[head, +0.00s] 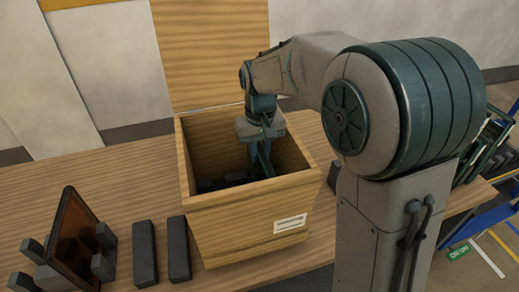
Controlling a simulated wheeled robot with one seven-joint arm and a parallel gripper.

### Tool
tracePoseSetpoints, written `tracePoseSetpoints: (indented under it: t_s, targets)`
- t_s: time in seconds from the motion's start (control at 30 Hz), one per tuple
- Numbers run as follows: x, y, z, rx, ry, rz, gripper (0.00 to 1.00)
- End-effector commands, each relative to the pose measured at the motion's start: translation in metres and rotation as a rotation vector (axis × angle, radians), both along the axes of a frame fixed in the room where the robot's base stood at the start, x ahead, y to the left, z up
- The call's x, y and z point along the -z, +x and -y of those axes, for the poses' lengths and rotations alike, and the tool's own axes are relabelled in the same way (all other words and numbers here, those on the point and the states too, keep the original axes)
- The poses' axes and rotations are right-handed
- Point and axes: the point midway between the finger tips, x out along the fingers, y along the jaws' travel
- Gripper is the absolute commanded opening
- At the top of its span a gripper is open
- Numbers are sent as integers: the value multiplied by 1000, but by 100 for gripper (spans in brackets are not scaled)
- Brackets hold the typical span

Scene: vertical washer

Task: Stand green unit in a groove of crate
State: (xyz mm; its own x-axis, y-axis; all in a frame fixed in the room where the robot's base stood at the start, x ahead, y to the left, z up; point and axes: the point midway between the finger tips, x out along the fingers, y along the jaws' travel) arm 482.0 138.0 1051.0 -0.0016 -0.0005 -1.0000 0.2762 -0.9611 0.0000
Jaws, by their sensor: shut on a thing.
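The crate (225,222) is an open wooden box with a pale label on its front, standing on the wooden table. Dark blocks (211,185) show on its floor, and the grooves are not clear from here. My gripper (262,160) reaches down inside the crate, at its right side. It is shut on the green unit (264,158), a thin dark green edge below the wrist. The unit looks close to upright. Its lower end is low in the crate, and I cannot tell whether it is in a groove or touches the floor.
The crate's lid (210,50) stands raised behind it. At left a dark panel with an orange-brown face (72,236) leans among grey blocks. Two dark bars (178,249) lie left of the crate. Green-framed units (488,145) stand at far right, behind my arm.

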Motion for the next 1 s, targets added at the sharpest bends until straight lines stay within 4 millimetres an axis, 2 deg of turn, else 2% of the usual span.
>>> tracePoseSetpoints:
  t_s: [0.43,0.47,0.5,0.53,0.83,1.0]
  targets:
    - [2,1,0,0,1,4,0]
    - [2,1,0,0,1,4,26]
    - [2,1,0,0,1,3,38]
    - [2,0,0,0,1,3,43]
    - [3,0,0,0,0,-1,43]
    - [-15,1,0,0,1,5,43]
